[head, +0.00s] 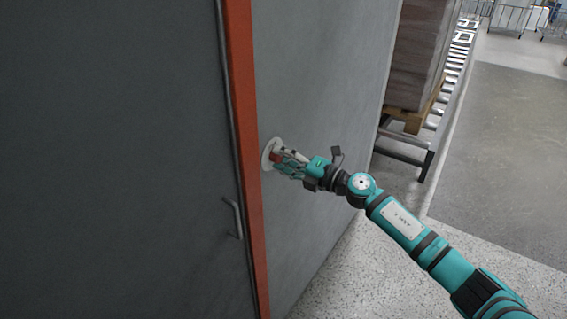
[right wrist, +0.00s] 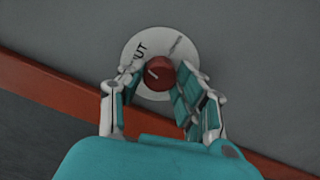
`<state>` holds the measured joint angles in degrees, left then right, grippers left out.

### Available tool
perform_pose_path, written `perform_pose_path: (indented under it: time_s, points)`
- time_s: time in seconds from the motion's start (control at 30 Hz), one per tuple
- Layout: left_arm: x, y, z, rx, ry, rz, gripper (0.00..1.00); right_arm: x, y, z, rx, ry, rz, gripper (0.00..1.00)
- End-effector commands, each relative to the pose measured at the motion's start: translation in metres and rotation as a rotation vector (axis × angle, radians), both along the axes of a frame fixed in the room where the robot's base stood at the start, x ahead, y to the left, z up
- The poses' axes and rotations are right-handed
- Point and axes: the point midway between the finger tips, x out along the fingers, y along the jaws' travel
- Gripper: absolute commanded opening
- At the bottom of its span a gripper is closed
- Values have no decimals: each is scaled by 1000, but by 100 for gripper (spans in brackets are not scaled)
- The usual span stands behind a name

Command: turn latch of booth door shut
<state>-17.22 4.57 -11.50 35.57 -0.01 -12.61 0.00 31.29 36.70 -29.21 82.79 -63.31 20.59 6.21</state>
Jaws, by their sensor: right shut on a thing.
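The latch is a red round knob (right wrist: 160,73) with a light pointer line, on a white round plate (right wrist: 180,45) fixed to the grey wall. Lettering ending in "UT" and a faint line are printed on the plate. In the head view the white plate (head: 267,152) sits just right of the orange door edge. My right gripper (head: 277,157) is shut on the red knob; in the right wrist view its fingers (right wrist: 155,82) stand on both sides of it. The grey booth door (head: 120,150) is at the left and looks flush with the frame. My left gripper is not in view.
An orange strip (head: 246,130) runs down the door's edge, with a bar handle (head: 233,218) on the door beside it. At the right stand a loaded pallet (head: 418,60) and a roller conveyor (head: 455,65). The speckled floor (head: 345,270) below is clear.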

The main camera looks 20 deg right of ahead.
Motion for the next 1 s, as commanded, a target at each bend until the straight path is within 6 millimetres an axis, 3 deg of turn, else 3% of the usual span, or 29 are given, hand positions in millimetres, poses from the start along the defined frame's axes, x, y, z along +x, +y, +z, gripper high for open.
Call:
perform_pose_path:
  time_s: [0.4, 1.0]
  points:
    - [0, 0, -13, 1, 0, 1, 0, -1, 1, -3, -165, -124, 2, 2]
    - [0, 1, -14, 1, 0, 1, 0, -1, 1, -3, -191, -143, 3, 2]
